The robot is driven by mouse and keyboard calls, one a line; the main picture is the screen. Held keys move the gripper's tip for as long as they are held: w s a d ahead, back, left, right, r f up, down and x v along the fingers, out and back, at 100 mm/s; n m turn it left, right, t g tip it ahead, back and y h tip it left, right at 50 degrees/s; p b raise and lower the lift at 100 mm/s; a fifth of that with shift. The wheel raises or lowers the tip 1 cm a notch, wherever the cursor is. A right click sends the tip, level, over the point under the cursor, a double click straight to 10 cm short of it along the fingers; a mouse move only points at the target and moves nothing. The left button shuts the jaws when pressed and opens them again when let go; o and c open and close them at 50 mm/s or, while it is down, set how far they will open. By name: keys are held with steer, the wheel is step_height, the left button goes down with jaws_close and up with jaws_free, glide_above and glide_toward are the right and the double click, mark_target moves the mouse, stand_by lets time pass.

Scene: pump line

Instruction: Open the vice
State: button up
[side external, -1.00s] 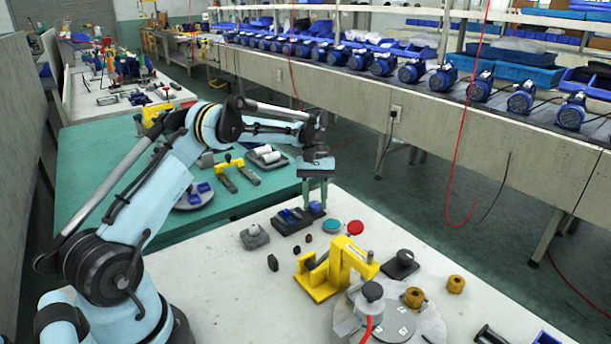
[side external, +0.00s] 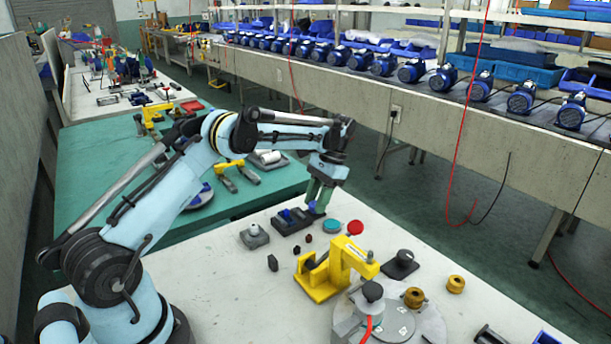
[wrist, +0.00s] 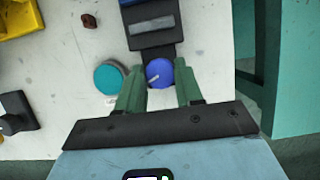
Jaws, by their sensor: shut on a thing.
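The vice (side external: 292,219) is a small dark block with blue parts on the white table. In the wrist view the vice (wrist: 152,32) runs up from a round blue knob (wrist: 160,72) with a pale mark on its face. My gripper (side external: 315,208) is at the right end of the vice. In the wrist view its two green fingers (wrist: 157,80) stand on either side of the knob and are shut on it. The fingers partly hide the knob's sides. The state of the vice's jaws is too small to tell.
A teal disc (side external: 332,226) and a red disc (side external: 355,227) lie close to the right of the vice. A yellow clamp-like fixture (side external: 335,270) stands in front. A grey block with a light knob (side external: 254,236) is at the left. The table edge is close behind the vice.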

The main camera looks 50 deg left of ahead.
steer(key=shift+d+m+t+y, duration=0.1)
steer(key=shift+m+t+y, duration=0.45)
steer(key=shift+m, duration=1.65)
steer(key=shift+g+y, duration=0.25)
steer(key=shift+y, duration=0.1)
steer(key=o, duration=0.7)
steer(key=shift+o, duration=0.2)
steer(key=shift+r, duration=0.1)
steer(key=v, duration=0.7)
steer(key=shift+r, duration=0.15)
steer(key=shift+w, duration=0.1)
